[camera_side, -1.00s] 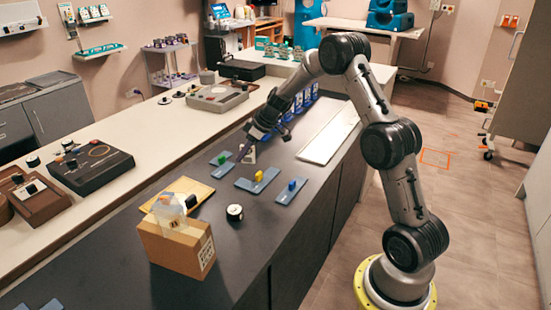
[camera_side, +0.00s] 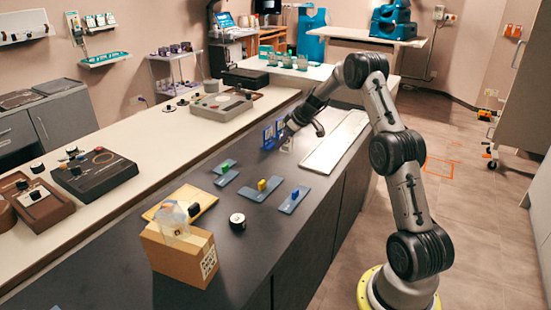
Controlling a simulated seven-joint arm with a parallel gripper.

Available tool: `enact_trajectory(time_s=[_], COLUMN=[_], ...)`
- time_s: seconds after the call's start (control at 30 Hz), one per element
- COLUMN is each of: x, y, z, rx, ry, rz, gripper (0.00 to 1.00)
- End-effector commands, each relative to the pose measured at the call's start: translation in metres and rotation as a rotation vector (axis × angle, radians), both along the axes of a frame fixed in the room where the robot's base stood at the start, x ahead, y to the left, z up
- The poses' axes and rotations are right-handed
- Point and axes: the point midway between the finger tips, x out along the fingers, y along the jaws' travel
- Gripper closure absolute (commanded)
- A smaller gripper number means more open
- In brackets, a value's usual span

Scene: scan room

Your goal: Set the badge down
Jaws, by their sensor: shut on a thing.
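My gripper (camera_side: 289,135) is over the far part of the dark counter, pointing down and to the left. It is shut on the badge (camera_side: 287,146), a small pale card that hangs upright below the fingers. The fingers are small and partly hidden in this view. I cannot tell whether the badge's lower edge touches the counter.
Blue upright cards (camera_side: 267,137) stand just left of my gripper. A long pale panel (camera_side: 334,142) lies to its right. Blue pads with green, yellow (camera_side: 262,185) and blue knobs lie nearer, with a round dial (camera_side: 237,221) and a cardboard box (camera_side: 180,256) in front.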

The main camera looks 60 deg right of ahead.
Motion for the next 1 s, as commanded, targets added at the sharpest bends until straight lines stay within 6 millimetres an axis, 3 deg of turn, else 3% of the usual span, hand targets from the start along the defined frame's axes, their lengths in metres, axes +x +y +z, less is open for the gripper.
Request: enact_trajectory(time_s=[0.2, 0.4, 0.67, 0.87, 1.0], x=[0.027, 0.042, 0.049, 0.049, 0.049], y=[-0.020, -0.031, -0.035, -0.036, -0.036], z=[-0.033, -0.053, -0.065, -0.092, -0.095], rx=[0.001, 0.000, 0.001, 0.001, -0.003], ry=[0.002, 0.000, 0.000, 0.001, -0.001], rz=[0.001, 0.000, 0.001, -0.002, -0.001], gripper=[1.00, 1.00, 1.00, 1.00, 1.00])
